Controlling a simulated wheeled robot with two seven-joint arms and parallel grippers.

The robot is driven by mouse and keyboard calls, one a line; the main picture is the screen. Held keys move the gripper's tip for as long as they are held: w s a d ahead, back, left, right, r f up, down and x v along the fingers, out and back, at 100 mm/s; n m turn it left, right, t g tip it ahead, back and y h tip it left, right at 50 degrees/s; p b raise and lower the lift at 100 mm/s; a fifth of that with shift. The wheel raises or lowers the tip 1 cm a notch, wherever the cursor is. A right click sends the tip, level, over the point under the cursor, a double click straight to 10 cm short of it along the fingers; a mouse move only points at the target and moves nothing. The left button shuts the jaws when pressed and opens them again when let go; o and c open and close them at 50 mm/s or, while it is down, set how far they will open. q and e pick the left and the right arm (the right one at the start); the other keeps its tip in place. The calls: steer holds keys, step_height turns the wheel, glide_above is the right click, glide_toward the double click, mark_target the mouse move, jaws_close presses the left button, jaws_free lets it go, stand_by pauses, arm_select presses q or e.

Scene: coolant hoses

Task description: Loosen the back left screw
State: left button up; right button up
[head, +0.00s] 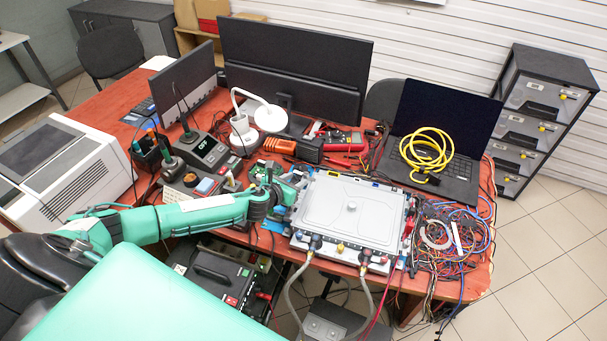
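A silver metal case (335,206) with a raised lid panel and a round knob in its middle sits near the front of the red table. Its back left corner lies just right of my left gripper; the screw there is too small to make out. Two grey hoses (291,290) hang from fittings on the case's front side. My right gripper is not in view.
A tangle of coloured wires (450,240) lies right of the case. A laptop (445,135) with a coiled yellow cable (427,150) stands behind it. Monitors (290,70), a white lamp (268,117), a soldering station (203,151) and tools crowd the back and left.

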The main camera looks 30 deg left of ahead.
mark_target(305, 175)
arm_select(q)
steer(key=shift+x, duration=2.75)
steer(key=shift+c, duration=0.2)
jaws_close()
